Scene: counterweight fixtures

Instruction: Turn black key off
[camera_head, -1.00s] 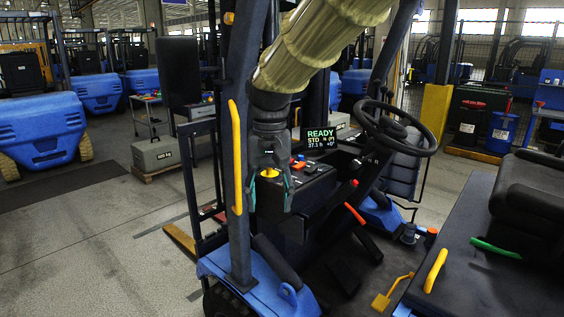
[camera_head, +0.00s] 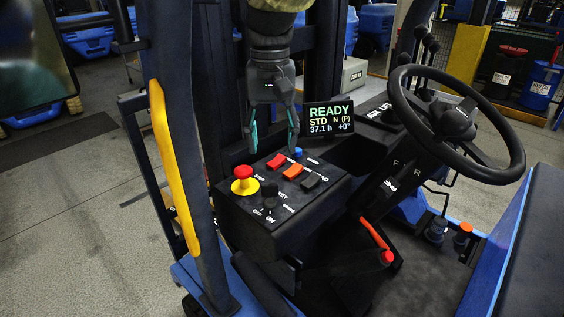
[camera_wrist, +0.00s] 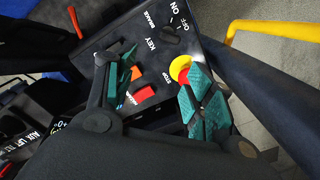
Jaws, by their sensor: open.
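The black key (camera_head: 269,189) is a small dark knob on the black control panel (camera_head: 236,215), with OFF and ON labels in front of it. In the wrist view the black key (camera_wrist: 171,35) lies beside the KEY label, and its exact angle is hard to tell. My gripper (camera_head: 273,149) is open and empty, pointing down above the far side of the panel, apart from the key. In the wrist view my gripper's teal fingers (camera_wrist: 164,62) are spread, with the key beyond their tips.
A red and yellow stop button (camera_head: 243,172) stands left of the key. Red (camera_head: 276,161), orange (camera_head: 292,171) and black (camera_head: 311,181) switches lie right of it. A lit READY display (camera_head: 330,116), the steering wheel (camera_head: 400,100) and a yellow-handled post (camera_head: 185,110) surround the panel.

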